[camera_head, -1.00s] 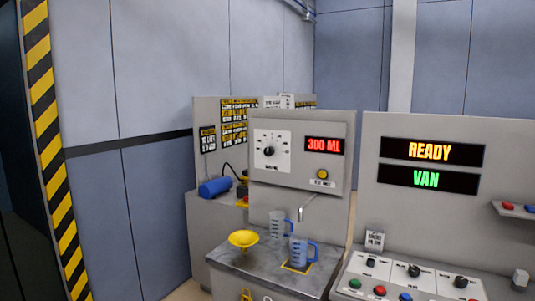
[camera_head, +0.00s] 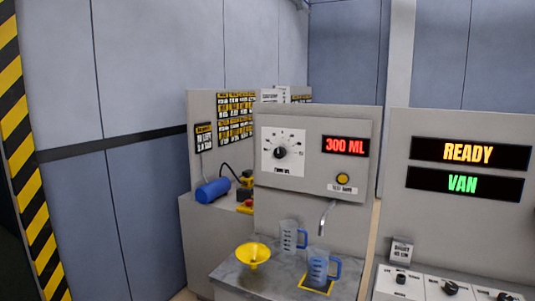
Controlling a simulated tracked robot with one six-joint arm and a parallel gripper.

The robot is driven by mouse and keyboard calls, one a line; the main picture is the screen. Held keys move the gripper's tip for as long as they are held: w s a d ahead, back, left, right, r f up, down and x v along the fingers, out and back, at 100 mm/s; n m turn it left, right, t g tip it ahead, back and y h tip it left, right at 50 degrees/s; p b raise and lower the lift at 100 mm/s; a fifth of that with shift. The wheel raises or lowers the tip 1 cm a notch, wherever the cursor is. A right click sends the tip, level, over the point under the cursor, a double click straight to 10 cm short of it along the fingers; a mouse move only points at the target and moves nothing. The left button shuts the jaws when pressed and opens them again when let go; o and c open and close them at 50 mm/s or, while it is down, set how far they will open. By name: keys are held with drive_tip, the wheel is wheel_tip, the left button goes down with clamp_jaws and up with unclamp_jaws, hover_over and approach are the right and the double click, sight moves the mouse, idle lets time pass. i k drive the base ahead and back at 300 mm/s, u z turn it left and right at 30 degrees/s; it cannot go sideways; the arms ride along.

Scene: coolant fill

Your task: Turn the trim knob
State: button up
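A black knob (camera_head: 281,152) sits on a white dial plate with tick marks, on the front of a grey dispenser cabinet. The label under it is too small to read surely. Beside it a red display (camera_head: 346,146) reads 300 ML. More black knobs stand on a console at the lower right, one at its left end (camera_head: 400,279), cut by the frame's bottom edge. Which knob is labelled trim I cannot tell. My gripper is not in view.
Below the dispenser, a metal spout (camera_head: 324,218) hangs over a counter with two measuring jugs (camera_head: 318,267) and a yellow funnel (camera_head: 252,256). A yellow button (camera_head: 343,179) is under the display. Screens read READY (camera_head: 469,152) and VAN. A blue cylinder (camera_head: 212,190) lies at left.

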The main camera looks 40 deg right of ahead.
sight(280, 152)
drive_tip(key=z, duration=0.15)
drive_tip(key=i, duration=0.9)
drive_tip(key=z, duration=0.3)
